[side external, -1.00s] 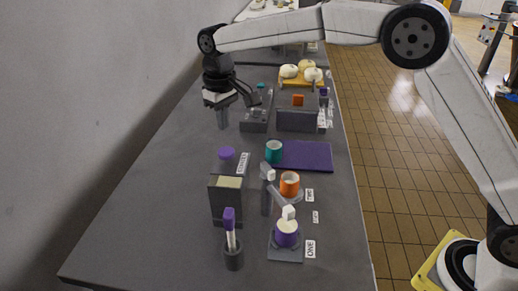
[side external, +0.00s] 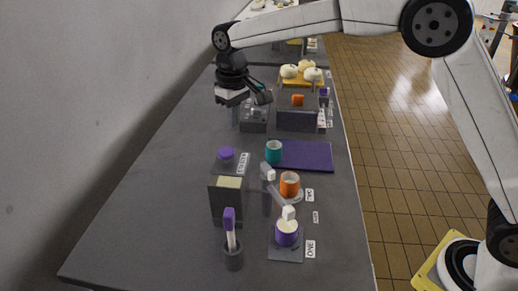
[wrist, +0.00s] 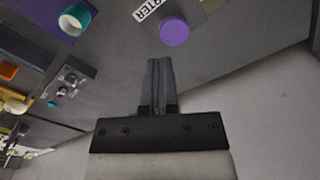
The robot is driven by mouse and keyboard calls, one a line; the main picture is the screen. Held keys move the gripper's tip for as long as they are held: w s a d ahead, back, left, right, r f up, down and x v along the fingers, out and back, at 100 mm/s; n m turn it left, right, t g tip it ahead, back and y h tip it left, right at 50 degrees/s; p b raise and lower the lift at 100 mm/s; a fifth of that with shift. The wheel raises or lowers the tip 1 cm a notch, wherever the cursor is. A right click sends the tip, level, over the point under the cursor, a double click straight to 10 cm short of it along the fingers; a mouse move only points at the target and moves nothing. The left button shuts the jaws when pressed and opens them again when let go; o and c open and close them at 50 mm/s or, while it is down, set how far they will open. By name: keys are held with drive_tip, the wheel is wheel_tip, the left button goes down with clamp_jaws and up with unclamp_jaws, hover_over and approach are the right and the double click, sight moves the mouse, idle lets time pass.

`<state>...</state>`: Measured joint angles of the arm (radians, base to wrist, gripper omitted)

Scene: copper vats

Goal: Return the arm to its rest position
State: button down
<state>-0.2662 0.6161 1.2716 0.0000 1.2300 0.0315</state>
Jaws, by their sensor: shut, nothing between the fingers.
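My gripper (wrist: 159,62) is shut and empty, its two grey fingers together in the wrist view. In the side view my gripper (side external: 236,122) hangs over the far part of the grey table, beside a grey control box (side external: 254,118). In the wrist view, a purple round knob (wrist: 174,31) with a partly seen label lies beyond the fingertips, apart from them. The same purple knob (side external: 226,153) shows nearer the camera in the side view.
A teal cup (side external: 274,152) stands at the purple mat's (side external: 310,155) left edge. An orange cup (side external: 290,185) and a purple-and-white cup (side external: 287,233) stand nearer. A purple-topped stick (side external: 230,222) stands in a holder. The table's left side (side external: 140,195) is clear.

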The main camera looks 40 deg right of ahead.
drive_tip(key=s+d+f+m, duration=0.1)
drive_tip(key=s+d+f, duration=0.2)
drive_tip(key=s, duration=0.5)
drive_tip(key=s+d+f+t, duration=0.1)
drive_tip(key=s+d+f, duration=0.3)
drive_tip(key=s+d, duration=0.2)
drive_tip(key=s+d+f+m+t, duration=0.1)
drive_tip(key=s+d+f, duration=0.3)
drive_tip(key=s, duration=0.6)
drive_tip(key=shift+s+d+m, duration=0.3)
drive_tip(key=shift+d, duration=0.4)
